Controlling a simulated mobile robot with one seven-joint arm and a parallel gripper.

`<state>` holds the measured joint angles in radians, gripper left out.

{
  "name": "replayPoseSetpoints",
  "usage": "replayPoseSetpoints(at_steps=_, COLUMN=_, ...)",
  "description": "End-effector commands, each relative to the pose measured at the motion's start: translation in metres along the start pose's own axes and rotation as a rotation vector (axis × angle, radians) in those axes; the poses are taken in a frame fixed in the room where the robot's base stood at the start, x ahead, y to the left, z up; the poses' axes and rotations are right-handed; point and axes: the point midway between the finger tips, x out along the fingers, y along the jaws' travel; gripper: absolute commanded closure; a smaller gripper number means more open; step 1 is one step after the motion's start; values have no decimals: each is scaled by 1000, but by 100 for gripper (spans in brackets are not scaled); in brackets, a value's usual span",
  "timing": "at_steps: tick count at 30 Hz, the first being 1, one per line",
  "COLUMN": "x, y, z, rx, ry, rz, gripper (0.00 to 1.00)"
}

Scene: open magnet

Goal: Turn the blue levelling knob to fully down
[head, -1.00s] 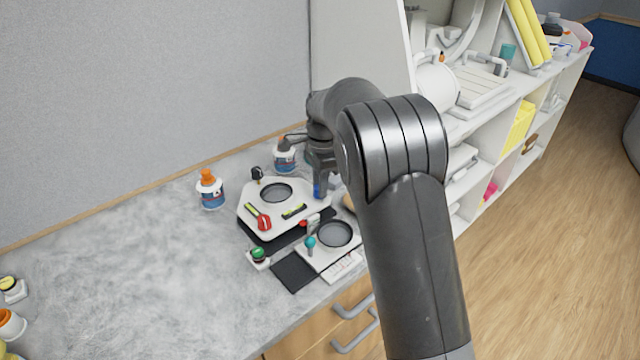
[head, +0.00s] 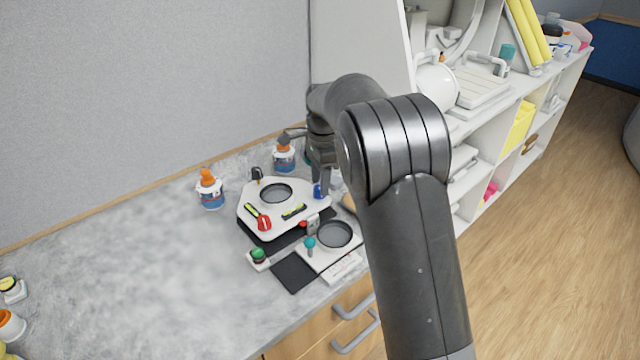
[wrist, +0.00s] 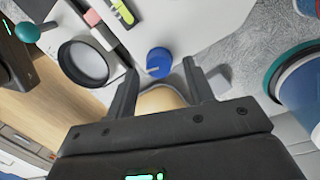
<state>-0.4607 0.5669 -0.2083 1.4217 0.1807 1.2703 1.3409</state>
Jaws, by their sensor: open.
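The blue levelling knob (head: 319,191) stands at the right corner of the white three-cornered levelling plate (head: 245,215). In the wrist view the blue knob (wrist: 159,62) is round, with a pale mark on its top. My gripper (wrist: 158,78) is open, its two fingers apart on either side of the knob in the picture. The knob lies a little beyond the fingertips, and I see no contact. In the head view my gripper (head: 323,186) is just above and beside the knob, partly hidden by my own arm.
The plate also carries a red knob (head: 264,223), a black knob (head: 257,173) and yellow-green levels. A teal-knobbed device (head: 310,243) and a green button (head: 258,255) stand in front. Glue bottles stand behind (head: 284,157) and at left (head: 209,190). The left counter is mostly clear.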

Motion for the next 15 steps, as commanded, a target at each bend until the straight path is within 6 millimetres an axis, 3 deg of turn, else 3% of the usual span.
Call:
replayPoseSetpoints(at_steps=9, x=-65, y=-1, z=0, rx=1, ry=1, rz=-5, gripper=52)
replayPoseSetpoints(at_steps=15, x=-88, y=0, z=-1, rx=1, ry=1, rz=-3, gripper=52)
